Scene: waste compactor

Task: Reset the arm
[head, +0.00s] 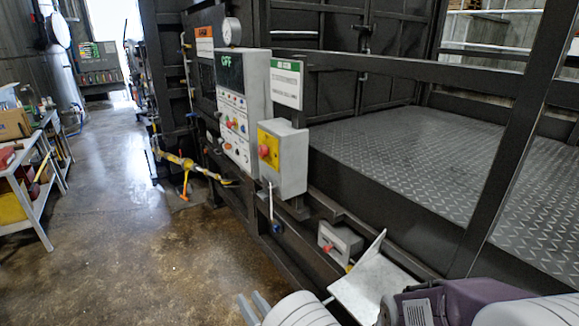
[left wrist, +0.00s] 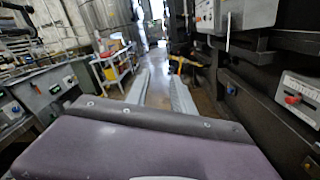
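My left gripper (head: 249,296) shows at the bottom edge of the head view as two grey fingers with a narrow gap between them. In the left wrist view its fingers (left wrist: 160,75) stand apart, point down the aisle, and hold nothing. The gripper is open, over the floor, left of the compactor's side and apart from it.
A small grey box (head: 341,241) is low on the frame. A white shelf cart (head: 42,205) stands left. The aisle floor (head: 120,235) is clear.

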